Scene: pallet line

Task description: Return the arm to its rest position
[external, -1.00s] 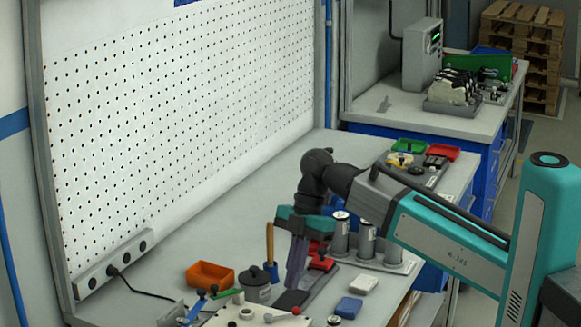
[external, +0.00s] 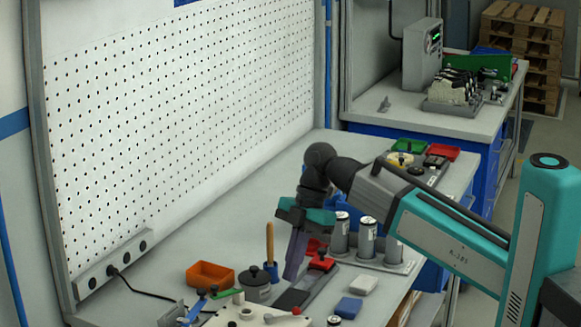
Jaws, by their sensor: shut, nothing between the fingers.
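My arm reaches in from the right in the external view, its teal and grey links above the workbench (external: 235,215). My gripper (external: 291,272) points down over the near part of the bench, above a dark flat plate (external: 292,299). Its long fingers are together with nothing held between them. The fingertips seem to be a little above the plate, though the exact gap cannot be told. Part of a red clamp-like item (external: 321,263) shows just right of the fingers.
Left of the gripper are an orange bin (external: 210,275), a dark lidded pot (external: 257,284) and a wooden-handled tool (external: 270,245). Several metal cylinders (external: 367,238) stand to the right. A blue block (external: 348,307) lies in front. The bench toward the pegboard (external: 180,110) is clear.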

